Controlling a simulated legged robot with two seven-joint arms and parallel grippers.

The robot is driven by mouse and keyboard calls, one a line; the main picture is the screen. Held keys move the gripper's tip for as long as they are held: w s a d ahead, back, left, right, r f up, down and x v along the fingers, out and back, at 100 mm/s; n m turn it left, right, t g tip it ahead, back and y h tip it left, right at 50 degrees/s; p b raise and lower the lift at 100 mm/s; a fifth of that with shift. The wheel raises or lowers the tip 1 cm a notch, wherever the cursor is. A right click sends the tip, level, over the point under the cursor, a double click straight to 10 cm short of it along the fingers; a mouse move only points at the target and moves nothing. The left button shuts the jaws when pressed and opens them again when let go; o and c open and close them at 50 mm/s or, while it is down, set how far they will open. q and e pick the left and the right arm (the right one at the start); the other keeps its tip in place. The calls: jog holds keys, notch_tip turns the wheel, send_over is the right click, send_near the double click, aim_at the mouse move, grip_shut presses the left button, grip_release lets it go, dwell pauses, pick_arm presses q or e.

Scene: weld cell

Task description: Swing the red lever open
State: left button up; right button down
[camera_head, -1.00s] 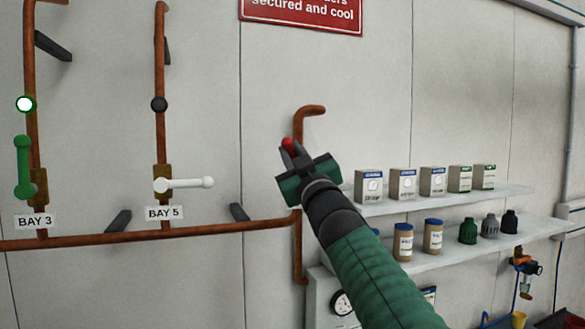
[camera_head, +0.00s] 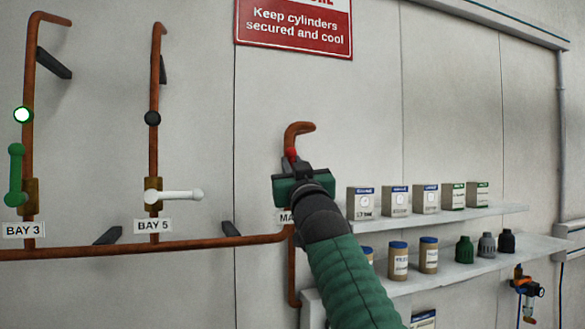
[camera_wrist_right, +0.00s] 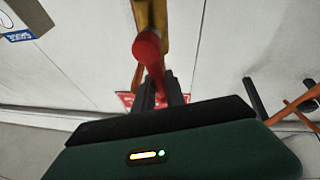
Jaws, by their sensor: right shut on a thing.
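The red lever (camera_head: 291,153) is at the copper pipe with the hooked top, in the middle of the head view, and my right gripper hides much of it. In the right wrist view the red lever (camera_wrist_right: 148,50) shows a rounded end and a bar running down between my fingers, with a yellow-brass body behind it. My right gripper (camera_head: 290,166) is shut on the red lever; its dark fingers (camera_wrist_right: 160,92) close around the bar in the wrist view. My left gripper is out of view.
A green lever (camera_head: 15,175) at BAY 3 stands upright, and a white lever (camera_head: 176,195) at BAY 5 points right. Shelves with boxes (camera_head: 396,201) and jars (camera_head: 398,262) are right of my arm. A label behind my gripper is mostly hidden.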

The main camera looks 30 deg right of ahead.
jog(key=shift+w+f, duration=0.2)
jog(key=shift+f, duration=0.1)
jog(key=c, duration=1.6)
grip_release()
jog(key=shift+o, duration=1.1)
jog(key=shift+w, duration=0.1)
jog(key=shift+d+r, duration=0.1)
jog(key=b+v, duration=1.5)
jog(key=v, duration=0.1)
jog(key=shift+s, duration=0.3)
